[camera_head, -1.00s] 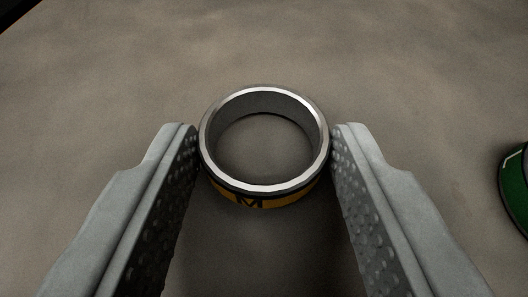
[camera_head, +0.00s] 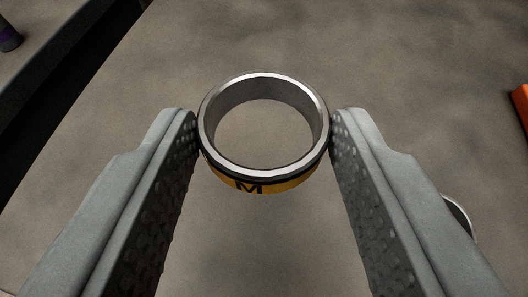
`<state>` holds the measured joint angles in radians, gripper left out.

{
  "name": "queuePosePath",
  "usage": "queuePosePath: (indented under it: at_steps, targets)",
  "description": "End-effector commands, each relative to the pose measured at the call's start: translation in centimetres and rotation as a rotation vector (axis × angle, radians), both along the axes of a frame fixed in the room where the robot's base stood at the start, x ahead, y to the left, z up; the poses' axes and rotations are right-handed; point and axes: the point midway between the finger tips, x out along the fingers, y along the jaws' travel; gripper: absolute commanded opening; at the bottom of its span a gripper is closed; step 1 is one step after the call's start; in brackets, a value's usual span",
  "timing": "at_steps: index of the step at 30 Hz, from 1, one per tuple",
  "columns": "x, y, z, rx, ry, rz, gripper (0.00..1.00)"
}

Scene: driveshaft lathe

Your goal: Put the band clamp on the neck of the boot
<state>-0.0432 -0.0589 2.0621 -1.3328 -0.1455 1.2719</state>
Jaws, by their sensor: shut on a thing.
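The band clamp (camera_head: 246,184) is a metal ring with a yellow outer band marked with a black letter M. My gripper (camera_head: 264,128) is shut on the band clamp, with one fingertip at its left side and the other at its right. The ring is held with its opening toward the camera, and the grey surface shows through it. The boot and its neck cannot be made out in this view.
A grey tabletop (camera_head: 420,75) fills most of the view and is largely clear. An orange thing (camera_head: 521,104) is at the right edge. A metal rim (camera_head: 459,214) shows partly behind the right finger.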

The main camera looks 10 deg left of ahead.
Motion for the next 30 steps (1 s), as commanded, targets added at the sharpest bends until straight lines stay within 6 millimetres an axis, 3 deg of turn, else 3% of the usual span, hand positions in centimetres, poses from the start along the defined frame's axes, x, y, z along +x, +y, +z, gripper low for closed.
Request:
queuePosePath:
  at_steps: [11, 16, 20, 30]
  targets:
    - [0.0, -0.1, 0.5, 0.0, -0.001, -0.001, 0.22]
    - [0.5, -1.9, 0.9, 0.0, -0.005, -0.022, 0.22]
    - [1.1, -5.3, 1.6, 0.001, -0.01, -0.061, 0.22]
    - [2.0, -17.3, 4.0, 0.004, -0.015, -0.196, 0.22]
